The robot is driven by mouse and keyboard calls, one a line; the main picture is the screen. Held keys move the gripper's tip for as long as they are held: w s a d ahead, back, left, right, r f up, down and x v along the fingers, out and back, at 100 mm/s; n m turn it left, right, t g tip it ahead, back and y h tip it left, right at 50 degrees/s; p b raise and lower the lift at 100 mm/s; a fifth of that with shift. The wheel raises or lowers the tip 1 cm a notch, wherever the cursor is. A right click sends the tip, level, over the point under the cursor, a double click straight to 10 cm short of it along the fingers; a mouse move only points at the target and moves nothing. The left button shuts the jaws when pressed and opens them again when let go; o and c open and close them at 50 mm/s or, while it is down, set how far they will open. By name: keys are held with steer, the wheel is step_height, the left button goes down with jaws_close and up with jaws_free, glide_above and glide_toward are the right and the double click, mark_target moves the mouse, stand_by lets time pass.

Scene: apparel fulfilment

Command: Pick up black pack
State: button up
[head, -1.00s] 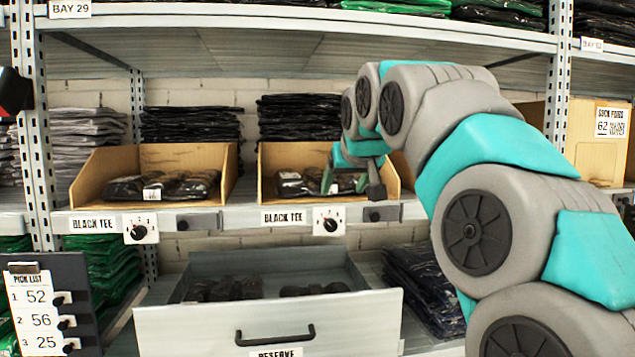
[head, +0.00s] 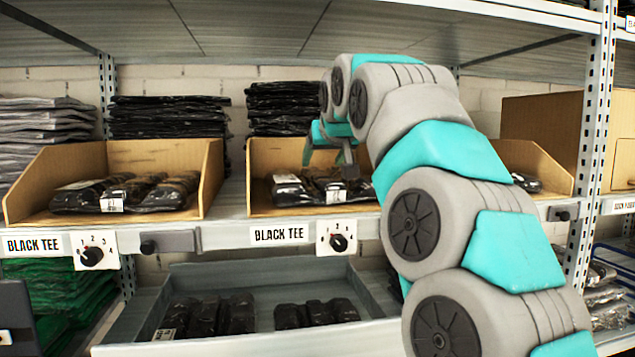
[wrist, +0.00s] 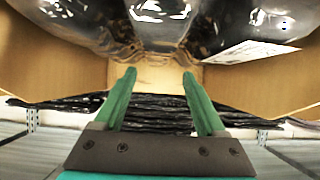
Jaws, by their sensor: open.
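Several black packs in shiny clear wrap lie in the right cardboard bin (head: 265,178) on the shelf; one black pack (head: 288,190) shows a white label. Similar black packs (head: 130,192) lie in the left bin (head: 212,178). My gripper (head: 328,168) is inside the right bin, above or beside its packs; the arm hides part of them. In the wrist view my gripper (wrist: 160,80) has its two green fingers apart with nothing between them. Dark wrapped packs (wrist: 165,22) fill the top edge there, just past the fingertips. I cannot tell whether they touch.
A grey drawer (head: 265,272) below stands pulled out, with more black packs (head: 205,315) inside. Folded black stacks (head: 168,117) stand behind the bins. The bin walls, shelf edge and upright post (head: 597,120) bound the space. A label reads BLACK TEE (head: 280,234).

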mark_target(320, 173)
steer(key=x, duration=0.6)
steer(key=shift+d+f+p, duration=0.2)
steer(key=shift+p, duration=0.15)
steer(key=shift+s, duration=0.1)
jaws_close()
